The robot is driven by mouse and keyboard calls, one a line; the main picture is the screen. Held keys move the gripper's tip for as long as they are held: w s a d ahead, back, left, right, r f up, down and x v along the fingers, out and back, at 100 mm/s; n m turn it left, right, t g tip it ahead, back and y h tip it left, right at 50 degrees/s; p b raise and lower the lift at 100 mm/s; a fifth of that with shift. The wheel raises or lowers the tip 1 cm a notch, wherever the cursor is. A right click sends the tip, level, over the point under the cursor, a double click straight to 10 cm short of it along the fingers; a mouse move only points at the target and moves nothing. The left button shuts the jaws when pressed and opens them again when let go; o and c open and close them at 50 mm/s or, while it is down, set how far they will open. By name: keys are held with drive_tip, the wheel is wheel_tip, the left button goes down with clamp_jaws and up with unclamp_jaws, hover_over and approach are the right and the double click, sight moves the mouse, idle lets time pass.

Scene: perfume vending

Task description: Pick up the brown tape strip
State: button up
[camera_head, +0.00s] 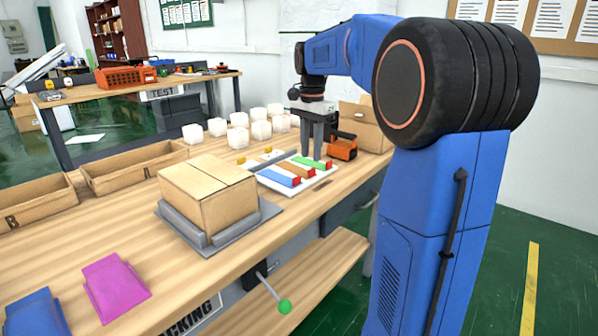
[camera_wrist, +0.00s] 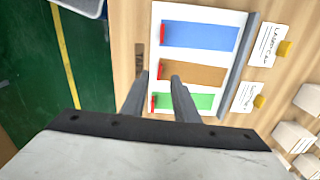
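The brown tape strip (camera_head: 295,170) lies on a white board (camera_head: 262,177), between a blue strip (camera_head: 278,178) and a green strip (camera_head: 311,163). In the wrist view the brown strip (camera_wrist: 200,73) has a red end (camera_wrist: 161,70). My gripper (camera_head: 314,156) is above the board with its fingers pointing down, over the green strip's side in the head view. In the wrist view my gripper (camera_wrist: 159,78) is open and empty, its fingertips either side of the brown strip's red end. The fingers partly cover the green strip. The gap in height is hard to tell.
A cardboard box (camera_head: 208,192) sits in a grey holder to the left. An orange-black device (camera_head: 343,146) stands close right of my gripper. Several white cubes (camera_head: 238,138) stand behind. A grey bar (camera_wrist: 240,65) and labels with yellow pieces (camera_wrist: 284,48) lie beside the board.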

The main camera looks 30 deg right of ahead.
sight(312, 169)
drive_tip(key=shift+d+f, duration=0.2)
drive_tip(key=shift+f, duration=2.8)
clamp_jaws()
